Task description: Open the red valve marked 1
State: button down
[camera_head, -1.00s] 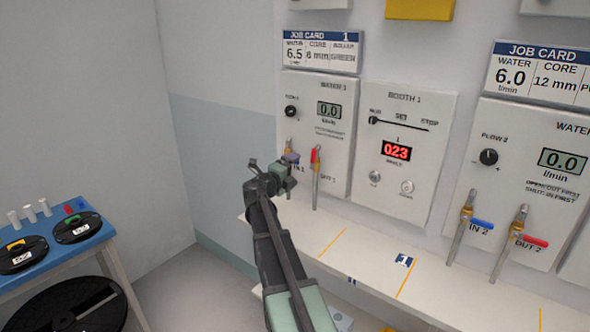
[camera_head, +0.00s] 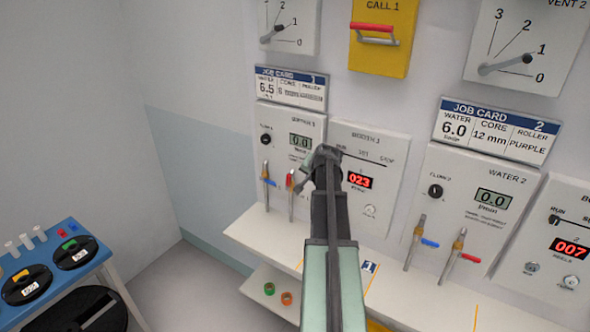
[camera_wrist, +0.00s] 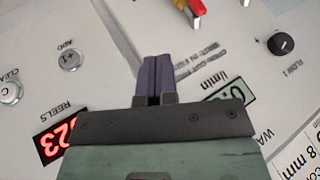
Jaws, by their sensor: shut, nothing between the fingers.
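The red valve (camera_head: 290,180) sits at the lower right of the Water 1 panel (camera_head: 284,133). Its red handle looks steep along its pipe beside the blue-handled valve (camera_head: 267,173). In the wrist view, the red handle (camera_wrist: 197,7) shows at the top edge, partly cut off. My gripper (camera_wrist: 153,76) is shut and empty, its dark purple fingers together over the white panel, apart from the handle. In the head view, my wrist is just right of the red valve, in front of the Booth 1 panel (camera_head: 383,182); the fingers are hard to make out there.
The Flow 1 knob (camera_wrist: 281,44) and the water display (camera_wrist: 238,93) are close to my gripper. A white shelf (camera_head: 262,236) runs below the panels. Station 2's red valve (camera_head: 455,245) stands farther right. A blue reel table (camera_head: 60,280) is at left.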

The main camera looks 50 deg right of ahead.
aim_at(288, 183)
jog(key=w+d+f+b, duration=0.2)
jog(key=w+f+b, duration=0.5)
jog(key=w, duration=0.2)
jog(key=shift+w+f, duration=0.2)
jog(key=shift+w, duration=0.1)
